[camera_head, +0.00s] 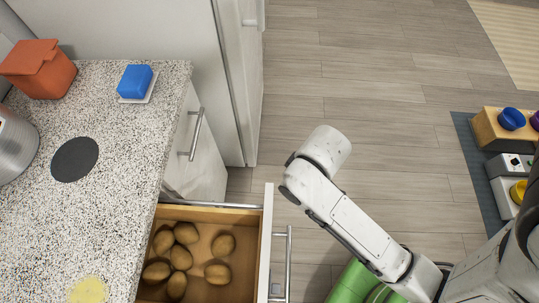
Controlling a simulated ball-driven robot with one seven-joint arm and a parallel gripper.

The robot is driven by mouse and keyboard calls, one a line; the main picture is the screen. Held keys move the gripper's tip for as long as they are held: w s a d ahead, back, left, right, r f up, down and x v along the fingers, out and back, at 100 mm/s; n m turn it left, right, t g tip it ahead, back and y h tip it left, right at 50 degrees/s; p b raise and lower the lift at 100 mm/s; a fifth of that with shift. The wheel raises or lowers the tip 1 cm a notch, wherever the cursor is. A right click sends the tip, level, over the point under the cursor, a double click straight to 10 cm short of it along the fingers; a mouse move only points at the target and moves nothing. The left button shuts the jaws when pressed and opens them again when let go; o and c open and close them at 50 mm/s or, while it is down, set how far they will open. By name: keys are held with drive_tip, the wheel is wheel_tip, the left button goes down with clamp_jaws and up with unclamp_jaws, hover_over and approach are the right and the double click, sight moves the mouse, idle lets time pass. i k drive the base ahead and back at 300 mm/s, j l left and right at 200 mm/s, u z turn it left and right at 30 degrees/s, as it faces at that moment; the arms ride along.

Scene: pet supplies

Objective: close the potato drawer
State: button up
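The potato drawer (265,248) is pulled out from under the speckled counter at the lower middle. Its wooden inside shows, with several brown potatoes (223,244) lying in it. Its white front faces right and carries a metal bar handle (289,262). The lower end of the drawer is cut off by the picture's bottom edge. My white arm reaches from the lower right, and its rounded upper joint is right of and above the drawer front. My gripper cannot be made out in this view.
The counter (120,190) holds an orange container (38,68), a blue block (134,81) and a metal pot (15,145). A closed cabinet door (198,150) adjoins the drawer. A green object (355,284) is on the floor beside it. Coloured items stand on a mat at right. The middle floor is clear.

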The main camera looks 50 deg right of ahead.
sight(177, 254)
drive_tip(key=k+j, duration=0.2)
drive_tip(key=k, duration=0.3)
drive_tip(key=k+j+u, duration=0.15)
drive_tip(key=k, duration=0.35)
